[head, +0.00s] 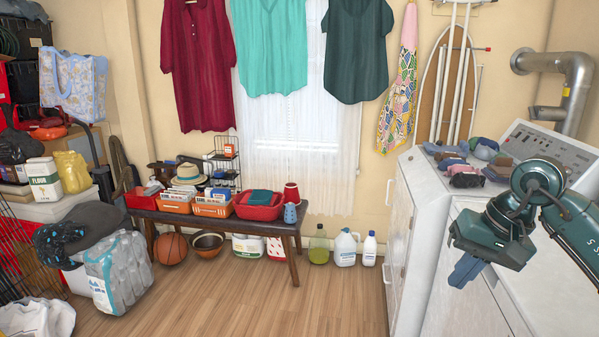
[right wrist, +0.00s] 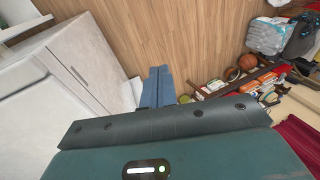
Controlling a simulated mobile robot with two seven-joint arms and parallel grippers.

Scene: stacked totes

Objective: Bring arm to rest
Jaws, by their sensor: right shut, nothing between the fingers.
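My right arm comes in from the right edge of the head view, dark green, bent at its joint above the white machine. My right gripper (head: 466,270) points down in front of the machine's front side, its blue fingers together and empty. In the right wrist view the same fingers (right wrist: 157,88) are shut, with the wooden floor behind them and nothing between them. My left gripper and left arm do not show in either view.
A low wooden bench (head: 215,218) holds several bins. Detergent bottles (head: 345,248) stand on the floor. A bottle pack (head: 118,270) and a basketball (head: 170,249) are left. The middle floor is clear.

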